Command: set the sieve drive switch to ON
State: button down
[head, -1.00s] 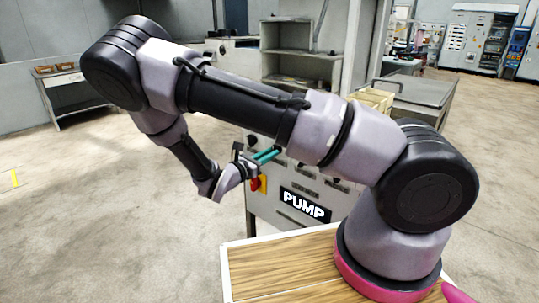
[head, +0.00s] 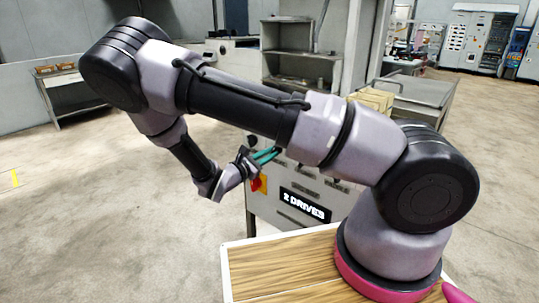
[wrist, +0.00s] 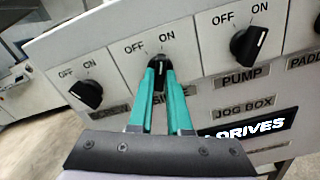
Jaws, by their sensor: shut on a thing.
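The sieve switch (wrist: 161,71) is a black rotary knob, second from the left among those visible on a pale panel (wrist: 110,35). OFF and ON are printed above it, and its label below is partly hidden by my fingers. Its white mark points up, toward ON. My gripper (wrist: 160,66) is shut on this knob, one green finger on each side. In the head view, my gripper (head: 266,155) is at the panel's upper left, and the knob is hidden there. The dark display (wrist: 245,128) reads "DRIVES" in the wrist view and "2 DRIVES" in the head view.
The pump knob (wrist: 247,45) is to the right, another knob (wrist: 88,93) is to the left, and a further knob shows at the right edge. A red and yellow switch (head: 258,184) is below my gripper. Open floor (head: 110,220) lies left of the panel.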

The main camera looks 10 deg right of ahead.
jog(key=c, duration=0.9)
grip_release()
jog(key=shift+o, duration=0.2)
jog(key=v, duration=1.1)
jog(key=shift+d, duration=0.1)
